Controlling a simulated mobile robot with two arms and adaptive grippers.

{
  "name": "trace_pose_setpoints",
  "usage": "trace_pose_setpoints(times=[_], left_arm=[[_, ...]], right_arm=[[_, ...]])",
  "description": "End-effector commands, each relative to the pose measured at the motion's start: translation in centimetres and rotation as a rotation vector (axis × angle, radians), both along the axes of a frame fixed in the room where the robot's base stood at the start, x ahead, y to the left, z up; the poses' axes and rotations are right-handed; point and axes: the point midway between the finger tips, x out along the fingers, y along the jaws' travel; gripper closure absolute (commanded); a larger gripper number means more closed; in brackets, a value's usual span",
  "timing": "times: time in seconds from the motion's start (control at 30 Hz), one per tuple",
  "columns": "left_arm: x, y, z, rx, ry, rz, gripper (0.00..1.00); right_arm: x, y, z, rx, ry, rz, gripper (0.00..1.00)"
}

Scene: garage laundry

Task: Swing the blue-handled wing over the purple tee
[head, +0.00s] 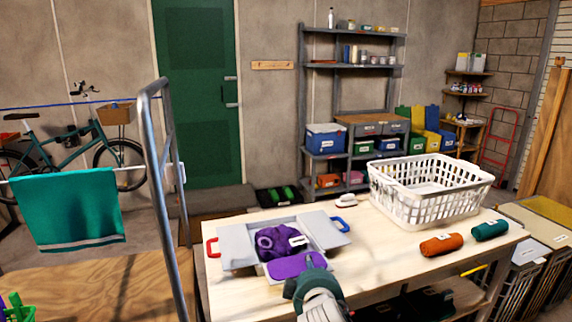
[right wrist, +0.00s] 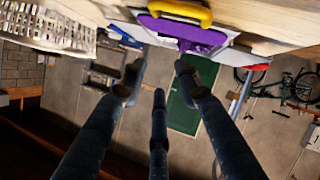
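The grey folding board lies on the table. Its right wing, with the blue handle (head: 340,224), lies spread outward. Its left wing, with the red handle (head: 212,248), is also spread out. The purple tee (head: 276,243) is bunched on the middle panel, with a white label; a flat purple part (head: 288,267) covers the near flap. In the right wrist view, a yellow handle (right wrist: 180,12) sits at the near flap beside purple (right wrist: 190,33). My right gripper (right wrist: 160,78) is open and empty near this edge; in the head view its arm hides part of it. My left gripper is out of view.
A white laundry basket (head: 430,200) stands at the table's back right. An orange roll (head: 441,244) and a teal roll (head: 490,230) lie in front of it. A white iron-like item (head: 346,200) is at the back edge. A metal rail (head: 160,170) stands left of the table (head: 375,262).

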Motion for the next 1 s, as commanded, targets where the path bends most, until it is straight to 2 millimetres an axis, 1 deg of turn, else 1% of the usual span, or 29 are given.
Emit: trace_pose_setpoints(times=[0.03, 0.17, 0.27, 0.37, 0.4, 0.47, 0.5, 0.6, 0.7, 0.8, 1.0], left_arm=[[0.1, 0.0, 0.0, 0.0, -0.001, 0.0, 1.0], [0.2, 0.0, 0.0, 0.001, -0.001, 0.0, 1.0], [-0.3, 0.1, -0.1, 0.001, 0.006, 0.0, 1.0], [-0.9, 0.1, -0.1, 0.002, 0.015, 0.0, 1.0], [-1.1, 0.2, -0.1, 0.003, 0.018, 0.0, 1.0], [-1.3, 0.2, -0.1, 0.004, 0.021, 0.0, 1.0], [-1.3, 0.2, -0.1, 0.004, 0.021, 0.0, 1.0], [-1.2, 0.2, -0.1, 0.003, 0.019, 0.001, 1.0], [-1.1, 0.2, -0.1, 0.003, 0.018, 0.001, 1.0], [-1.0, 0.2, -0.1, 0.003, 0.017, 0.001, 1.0], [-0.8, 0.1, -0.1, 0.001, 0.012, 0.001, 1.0]], right_arm=[[-0.8, -0.5, -1.1, 0.017, 0.023, -0.009, 0.67], [-3.3, -1.9, -4.2, 0.071, 0.094, -0.041, 0.67], [-5.8, -3.2, -6.9, 0.119, 0.16, -0.073, 0.67], [-9.3, -4.9, -10.1, 0.177, 0.245, -0.115, 0.67], [-11.2, -5.6, -11.6, 0.203, 0.287, -0.135, 0.67], [-14.6, -6.9, -13.9, 0.248, 0.355, -0.173, 0.67], [-17.1, -7.8, -15.4, 0.277, 0.406, -0.201, 0.67], [-22.9, -9.6, -17.9, 0.339, 0.513, -0.263, 0.67], [-27.4, -10.8, -19.4, 0.379, 0.595, -0.31, 0.67], [-31.1, -11.6, -20.2, 0.406, 0.658, -0.346, 0.67], [-37.0, -13.0, -20.8, 0.439, 0.757, -0.405, 0.67]])
